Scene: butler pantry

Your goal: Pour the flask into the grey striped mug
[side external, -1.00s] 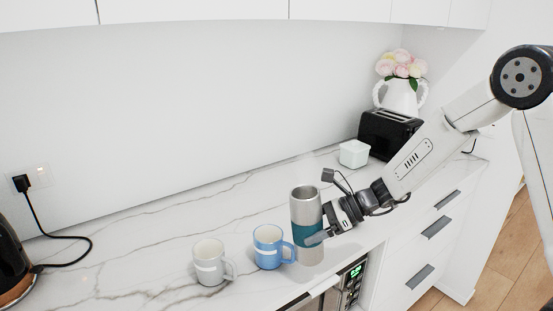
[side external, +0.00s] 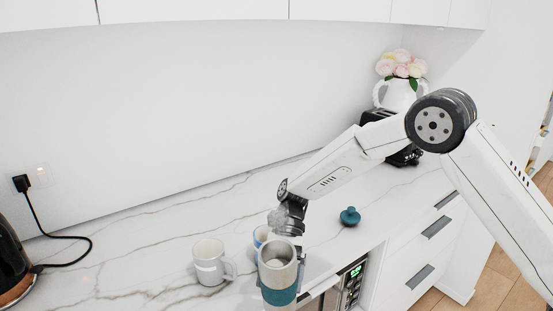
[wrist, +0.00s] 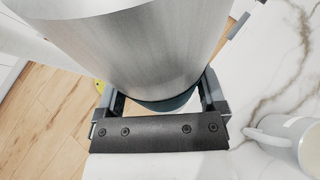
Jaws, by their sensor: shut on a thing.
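The flask (side external: 278,268) is steel with a teal band and an open top. My gripper (side external: 281,284) is shut around its teal band and holds it near the counter's front edge. The flask looks roughly upright; any slight tilt is hard to judge. In the wrist view its steel body (wrist: 145,45) fills the top, between the jaws (wrist: 158,98). The grey striped mug (side external: 208,264) stands upright on the counter, left of the flask, with a pale band and its handle to the right. It also shows at the wrist view's right edge (wrist: 306,142).
A blue mug (side external: 259,236) stands just behind the flask, mostly hidden. A teal lid (side external: 350,217) lies on the counter to the right. A black kettle (side external: 12,255) stands at far left. The black toaster (side external: 372,117) and flower vase (side external: 399,94) are at the back right.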

